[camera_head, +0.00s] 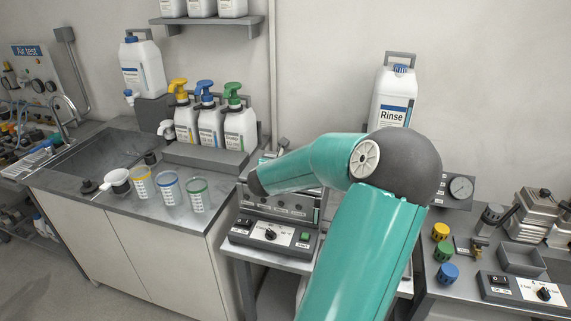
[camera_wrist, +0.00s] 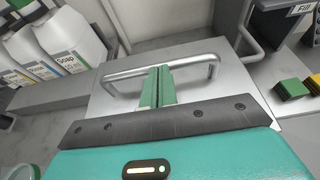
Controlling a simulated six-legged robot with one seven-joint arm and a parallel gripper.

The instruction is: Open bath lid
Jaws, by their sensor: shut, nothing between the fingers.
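The bath (camera_head: 284,204) is a metal unit on a small table, with a front panel (camera_head: 268,236) that has a black switch, a dial and a green button. My arm hides much of its top in the head view. In the wrist view the flat metal lid (camera_wrist: 130,102) lies below my gripper, with a bar handle (camera_wrist: 198,62) across it. My gripper (camera_wrist: 160,69) has its green fingers together and empty. Their tips overlap the middle of the handle in this view. I cannot tell whether they touch it. In the head view the fingers are hidden.
Left of the bath are pump bottles (camera_head: 208,128), cups (camera_head: 168,188) and a sink (camera_head: 85,160). A Rinse bottle (camera_head: 393,97) stands behind my arm. The right table holds coloured knobs (camera_head: 443,251), a gauge (camera_head: 461,187) and a grey tray (camera_head: 521,261).

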